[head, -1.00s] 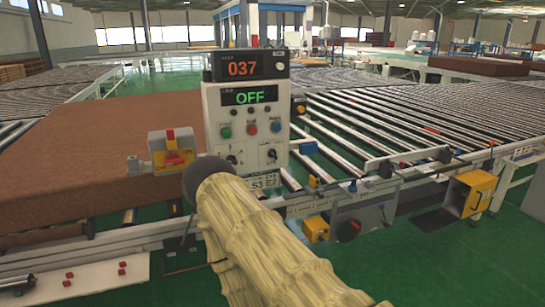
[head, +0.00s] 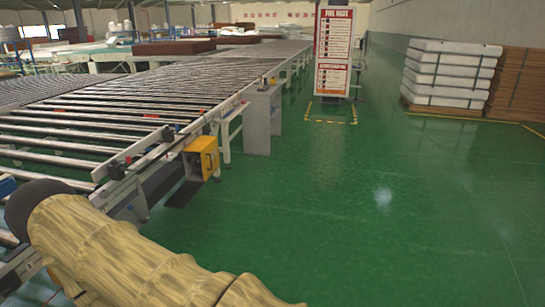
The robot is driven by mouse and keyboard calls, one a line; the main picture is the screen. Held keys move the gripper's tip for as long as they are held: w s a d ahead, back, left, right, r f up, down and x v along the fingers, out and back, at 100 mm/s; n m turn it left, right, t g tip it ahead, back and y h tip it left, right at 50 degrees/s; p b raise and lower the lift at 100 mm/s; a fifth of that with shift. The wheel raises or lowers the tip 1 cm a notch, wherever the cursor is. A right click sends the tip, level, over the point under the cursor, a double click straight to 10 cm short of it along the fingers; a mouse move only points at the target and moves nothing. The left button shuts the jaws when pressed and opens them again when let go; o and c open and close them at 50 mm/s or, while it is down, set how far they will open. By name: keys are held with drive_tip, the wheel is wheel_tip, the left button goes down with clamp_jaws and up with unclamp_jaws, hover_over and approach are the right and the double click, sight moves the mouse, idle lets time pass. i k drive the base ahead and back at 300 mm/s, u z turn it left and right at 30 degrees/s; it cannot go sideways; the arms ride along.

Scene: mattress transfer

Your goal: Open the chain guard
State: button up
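No part is clearly marked as the chain guard. A yellow box-like cover (head: 203,157) sits on the near side of the roller conveyor (head: 120,112), left of the picture's middle. I cannot tell whether it is the chain guard or whether it is open. My arm, in a pale yellow ribbed sleeve, crosses the lower left and ends in a dark rounded part. No gripper fingers show, so my gripper is not in view. The arm hides the near end of the conveyor's side rail.
A grey cabinet (head: 262,118) stands against the conveyor beyond the yellow cover. A white-and-red sign board (head: 334,50) stands farther back. Wrapped white stacks (head: 450,75) and brown stacks (head: 515,85) are at the right. The green floor (head: 370,220) is wide and clear.

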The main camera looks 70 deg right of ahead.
sight(207, 145)
drive_tip(key=z, duration=2.1)
drive_tip(key=i, duration=2.55)
drive_tip(key=u, duration=0.4)
drive_tip(key=i, duration=0.85)
drive_tip(key=u, duration=0.25)
